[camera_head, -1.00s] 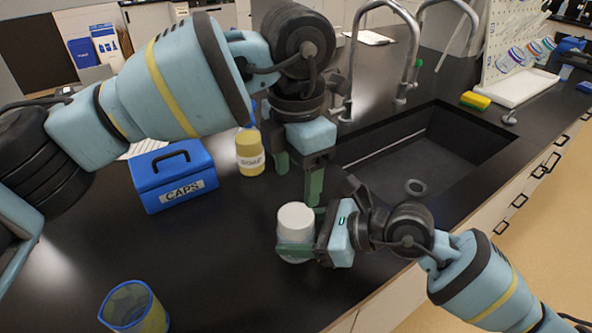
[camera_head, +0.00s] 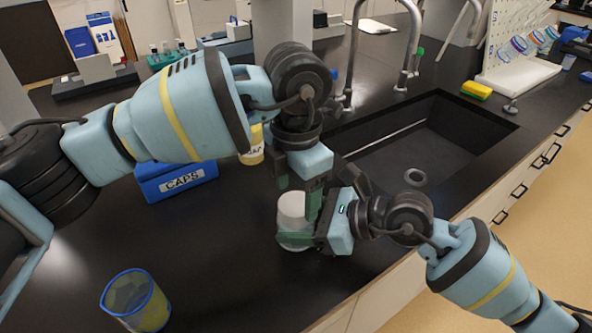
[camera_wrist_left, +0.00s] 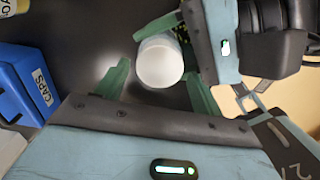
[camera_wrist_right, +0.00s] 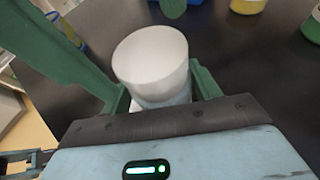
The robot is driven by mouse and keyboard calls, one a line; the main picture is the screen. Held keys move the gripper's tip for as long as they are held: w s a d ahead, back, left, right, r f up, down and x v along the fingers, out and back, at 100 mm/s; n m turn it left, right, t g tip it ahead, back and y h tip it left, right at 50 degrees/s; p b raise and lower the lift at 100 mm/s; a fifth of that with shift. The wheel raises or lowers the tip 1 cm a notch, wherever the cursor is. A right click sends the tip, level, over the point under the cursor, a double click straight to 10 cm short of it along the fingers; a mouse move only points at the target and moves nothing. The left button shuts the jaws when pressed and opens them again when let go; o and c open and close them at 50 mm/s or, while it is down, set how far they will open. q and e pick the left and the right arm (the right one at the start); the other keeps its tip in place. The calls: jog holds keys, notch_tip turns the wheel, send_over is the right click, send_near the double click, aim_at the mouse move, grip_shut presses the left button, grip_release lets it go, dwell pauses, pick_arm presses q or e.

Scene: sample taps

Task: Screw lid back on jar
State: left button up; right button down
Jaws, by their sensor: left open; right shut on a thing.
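A clear jar (camera_head: 293,239) stands on the black bench with a white lid (camera_head: 292,204) on top of it. I cannot tell whether the lid is threaded. My right gripper (camera_head: 291,241) is shut around the jar's body from the right. My left gripper (camera_head: 298,197) points down over the lid, open, with a green finger on either side. In the left wrist view the round lid (camera_wrist_left: 160,60) lies between the spread fingers. In the right wrist view the lid (camera_wrist_right: 150,55) stands above the right gripper, with a left finger beside it.
A blue box labelled CAPS (camera_head: 178,182) and a yellow-labelled bottle (camera_head: 252,150) stand behind the left arm. A blue-rimmed beaker (camera_head: 136,302) is at the front left. The sink (camera_head: 440,130) lies to the right.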

pick_arm(q)
jog(key=shift+f, duration=1)
jog(key=c, duration=0.8)
jog(key=o, duration=1.1)
notch_tip(320, 180, up, 12)
jog(key=shift+r, duration=0.1)
